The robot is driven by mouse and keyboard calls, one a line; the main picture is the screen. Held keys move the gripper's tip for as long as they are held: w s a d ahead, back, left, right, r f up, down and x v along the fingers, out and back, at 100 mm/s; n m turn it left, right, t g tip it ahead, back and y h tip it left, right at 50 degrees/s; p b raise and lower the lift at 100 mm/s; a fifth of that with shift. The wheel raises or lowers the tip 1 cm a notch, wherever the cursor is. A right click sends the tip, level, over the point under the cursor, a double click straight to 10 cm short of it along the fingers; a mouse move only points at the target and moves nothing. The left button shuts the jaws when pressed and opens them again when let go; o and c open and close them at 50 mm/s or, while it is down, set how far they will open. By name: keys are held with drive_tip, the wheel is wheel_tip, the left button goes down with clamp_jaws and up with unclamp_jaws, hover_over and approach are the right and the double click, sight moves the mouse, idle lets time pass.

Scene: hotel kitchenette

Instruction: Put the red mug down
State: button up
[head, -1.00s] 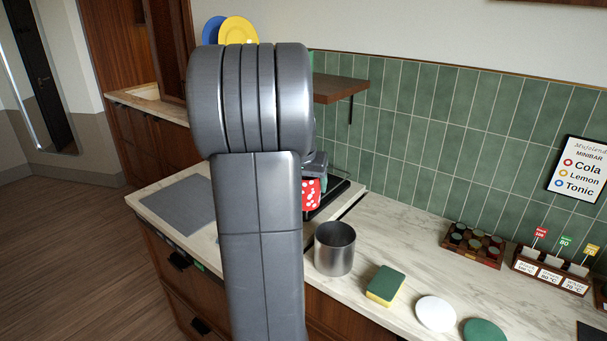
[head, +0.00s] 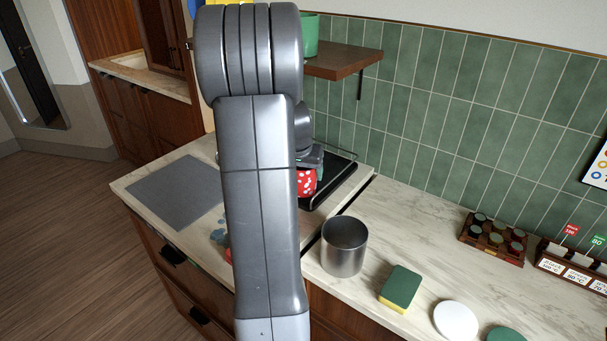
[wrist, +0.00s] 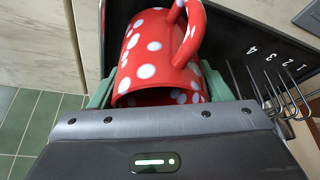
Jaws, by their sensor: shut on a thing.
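The red mug (head: 306,182) with white dots shows just right of my arm in the head view, partly hidden by it. The wrist view shows the mug (wrist: 150,60) large, its handle towards the top right and its open rim facing my gripper's body. My gripper (wrist: 155,85) is shut on the mug, with a greenish finger on each side. Behind the mug is a black tray (wrist: 235,40) with wire prongs and the numbers 1 to 4; it also shows in the head view (head: 340,172). I cannot tell whether the mug touches the tray.
A metal canister (head: 344,247) stands near the counter's front edge, with a sponge (head: 400,287) and a white disc (head: 456,321) to its right. A grey mat (head: 176,192) lies at the left. A wooden shelf (head: 345,62) holding a green pot (head: 311,35) juts out above.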

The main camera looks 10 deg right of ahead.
drive_tip(key=shift+f, duration=0.65)
drive_tip(key=shift+f, duration=0.1)
drive_tip(key=o, duration=0.7)
drive_tip(key=shift+f, duration=0.15)
drive_tip(key=o, duration=0.5)
drive_tip(key=shift+r, duration=0.75)
drive_tip(key=v, duration=1.1)
drive_tip(key=shift+s+b, duration=0.25)
drive_tip(key=shift+b, duration=0.05)
drive_tip(key=shift+o, duration=0.7)
